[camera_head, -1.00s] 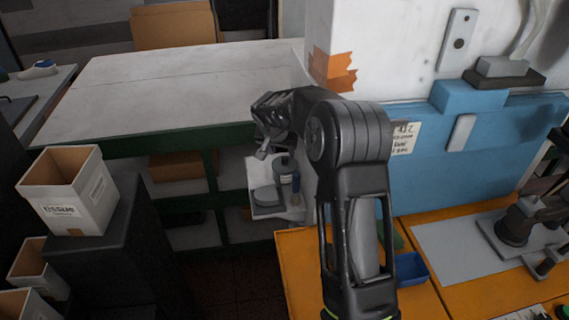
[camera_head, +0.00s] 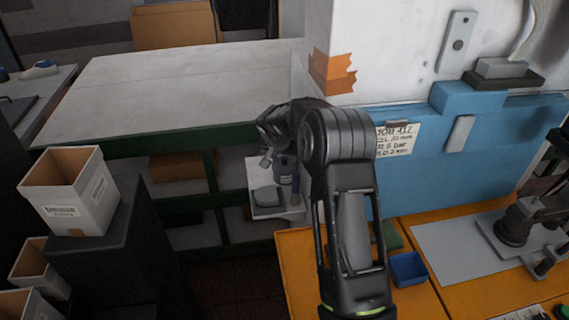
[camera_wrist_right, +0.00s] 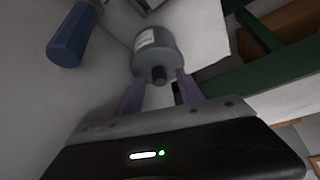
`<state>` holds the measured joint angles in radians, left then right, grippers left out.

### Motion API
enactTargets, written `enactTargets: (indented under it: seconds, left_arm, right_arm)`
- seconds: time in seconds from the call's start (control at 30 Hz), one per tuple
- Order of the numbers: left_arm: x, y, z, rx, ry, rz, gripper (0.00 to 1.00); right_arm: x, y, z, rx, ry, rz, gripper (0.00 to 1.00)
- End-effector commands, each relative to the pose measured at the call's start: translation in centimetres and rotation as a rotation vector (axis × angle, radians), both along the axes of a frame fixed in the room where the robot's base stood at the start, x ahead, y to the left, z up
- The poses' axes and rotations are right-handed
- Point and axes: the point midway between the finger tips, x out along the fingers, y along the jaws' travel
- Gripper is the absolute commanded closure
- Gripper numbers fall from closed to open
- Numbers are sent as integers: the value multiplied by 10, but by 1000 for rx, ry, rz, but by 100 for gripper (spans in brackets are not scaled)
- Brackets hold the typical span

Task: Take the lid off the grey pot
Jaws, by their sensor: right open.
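The grey pot (camera_wrist_right: 158,45) has a pale label and a dark knob-like top (camera_wrist_right: 158,75) facing the right wrist camera. In the head view the pot (camera_head: 286,168) stands on a white sheet or shelf surface, partly hidden by my right arm. My right gripper (camera_wrist_right: 160,78) is open, with one finger to each side of the dark top; whether they touch it I cannot tell. In the head view my right gripper (camera_head: 268,158) hangs just above and left of the pot. My left gripper is not in view.
A grey block (camera_head: 267,196) lies in front on the white surface (camera_head: 264,213). The green-framed bench (camera_head: 180,90) is behind left with a clear top.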

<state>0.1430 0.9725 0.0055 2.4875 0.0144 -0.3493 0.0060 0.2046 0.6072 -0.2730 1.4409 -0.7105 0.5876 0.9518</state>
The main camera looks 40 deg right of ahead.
Motion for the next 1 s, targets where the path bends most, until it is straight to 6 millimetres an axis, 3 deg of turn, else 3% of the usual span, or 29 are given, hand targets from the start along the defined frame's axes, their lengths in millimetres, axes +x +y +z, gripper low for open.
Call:
enactTargets:
  seconds: [0.3,0.83,1.0]
  left_arm:
    - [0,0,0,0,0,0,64]
    - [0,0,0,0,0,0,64]
    - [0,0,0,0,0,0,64]
  right_arm:
    - [0,0,0,0,0,0,55]
    - [0,0,0,0,0,0,99]
    - [0,0,0,0,0,0,100]
